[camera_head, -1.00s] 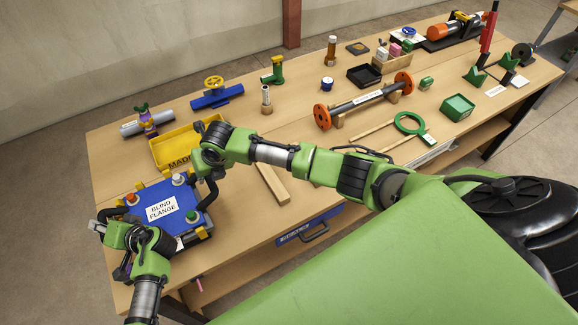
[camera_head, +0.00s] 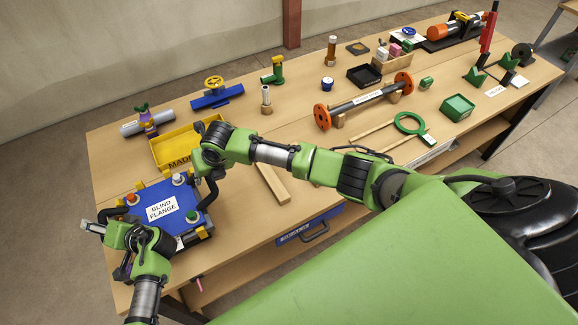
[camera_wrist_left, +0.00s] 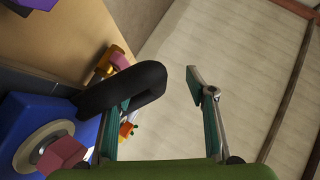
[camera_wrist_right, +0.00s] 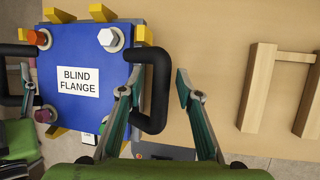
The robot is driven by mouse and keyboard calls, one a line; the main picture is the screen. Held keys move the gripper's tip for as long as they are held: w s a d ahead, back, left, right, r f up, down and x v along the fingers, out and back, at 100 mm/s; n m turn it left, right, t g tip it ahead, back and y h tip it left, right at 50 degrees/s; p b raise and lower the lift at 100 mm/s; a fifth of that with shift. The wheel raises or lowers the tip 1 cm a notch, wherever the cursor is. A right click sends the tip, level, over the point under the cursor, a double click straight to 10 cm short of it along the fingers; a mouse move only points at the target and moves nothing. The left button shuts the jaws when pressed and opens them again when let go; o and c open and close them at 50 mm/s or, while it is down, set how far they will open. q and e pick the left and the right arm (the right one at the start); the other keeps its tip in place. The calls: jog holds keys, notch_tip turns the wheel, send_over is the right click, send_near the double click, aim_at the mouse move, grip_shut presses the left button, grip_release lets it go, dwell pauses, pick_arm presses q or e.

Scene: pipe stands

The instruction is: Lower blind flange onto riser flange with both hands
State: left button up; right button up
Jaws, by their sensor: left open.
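The blind flange (camera_head: 160,209) is a blue square plate with a white label and coloured bolts, lying at the bench's near left. It has a black handle on each side. My left gripper (camera_wrist_left: 155,88) is open at the left handle (camera_wrist_left: 122,90), which crosses in front of one finger and reaches partway into the gap; the other finger stands clear. My right gripper (camera_wrist_right: 155,88) is open, with the right handle (camera_wrist_right: 160,92) between its fingers, apart from the farther finger. The riser flange is hidden; I cannot tell whether it lies under the plate.
Yellow blocks (camera_wrist_right: 59,15) stand at the plate's edges. A yellow tray (camera_head: 168,152) lies just behind it, and a wooden frame (camera_head: 272,184) to the right. A flanged pipe (camera_head: 362,102), a green ring (camera_head: 409,123) and other parts occupy the bench farther right.

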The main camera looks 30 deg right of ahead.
pick_arm(q)
jog(key=shift+s+f, duration=0.25)
jog(key=shift+f, duration=0.2)
jog(key=shift+c, duration=1)
pick_arm(e)
jog(key=shift+s+d+f, duration=0.1)
jog(key=shift+f, duration=0.15)
pick_arm(q)
jog(key=shift+c, duration=1)
jog(key=shift+w, duration=0.1)
pick_arm(e)
jog(key=shift+o, duration=0.4)
jog(key=shift+d, duration=0.1)
jog(key=o, duration=0.5)
jog(key=shift+r, duration=0.1)
jog(key=shift+c, duration=0.2)
pick_arm(q)
jog(key=shift+a+r, duration=0.1)
pick_arm(e)
jog(key=c, duration=0.4)
jog(key=shift+o, duration=0.2)
pick_arm(q)
jog(key=shift+r, duration=0.3)
pick_arm(e)
jog(key=shift+a+r, duration=0.1)
jog(key=shift+a, duration=0.1)
